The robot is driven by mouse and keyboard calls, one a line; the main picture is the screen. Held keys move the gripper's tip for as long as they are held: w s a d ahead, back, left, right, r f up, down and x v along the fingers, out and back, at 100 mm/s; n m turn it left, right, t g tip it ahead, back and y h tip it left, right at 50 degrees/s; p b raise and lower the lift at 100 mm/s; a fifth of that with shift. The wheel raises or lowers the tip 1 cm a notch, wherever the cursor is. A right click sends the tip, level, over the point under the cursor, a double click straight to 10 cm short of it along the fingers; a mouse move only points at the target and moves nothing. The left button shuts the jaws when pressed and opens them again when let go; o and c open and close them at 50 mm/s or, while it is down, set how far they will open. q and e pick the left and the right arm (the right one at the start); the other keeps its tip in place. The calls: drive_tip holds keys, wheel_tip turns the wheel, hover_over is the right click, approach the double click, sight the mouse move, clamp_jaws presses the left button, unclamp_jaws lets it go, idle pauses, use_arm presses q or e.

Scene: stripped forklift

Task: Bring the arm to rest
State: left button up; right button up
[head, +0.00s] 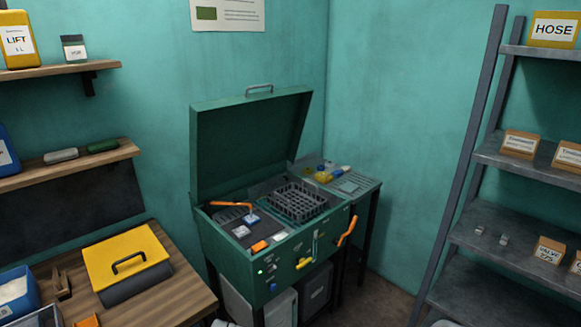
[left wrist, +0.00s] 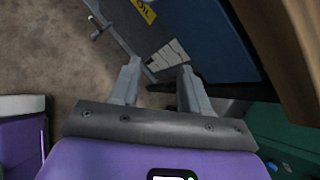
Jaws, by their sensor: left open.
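My left gripper (left wrist: 158,72) shows in the left wrist view. Its two grey fingers are apart, and nothing is held between them. Beyond the fingertips lie a pale, gridded patch and a grey surface with a yellow label (left wrist: 144,10) reading "OIL". The fingers look clear of these, though the exact gap is hard to tell. Neither gripper can be made out in the head view. My right gripper is in neither view.
A green machine (head: 290,262) with its lid (head: 250,145) raised stands in the corner. A wooden bench (head: 185,295) with a yellow box (head: 105,262) is at left, and a grey shelf rack (head: 470,238) at right. Brown floor (left wrist: 45,50) shows beside the left gripper.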

use_arm(q)
drive_tip(key=s+d+f+n+g+h+b, duration=0.1)
drive_tip(key=s+d+f+n+g+h, duration=0.25)
drive_tip(key=s+f, duration=0.65)
drive_tip(key=s+d+f+n+h+b, duration=0.2)
drive_tip(key=s+d+n+h+b, duration=0.3)
drive_tip(key=s+d+n+h, duration=0.4)
drive_tip(key=shift+s+d+n+t+b, duration=0.35)
drive_tip(key=shift+s+d+n, duration=2.25)
drive_tip(key=shift+d+n, duration=1.7)
drive_tip(key=shift+a, duration=0.1)
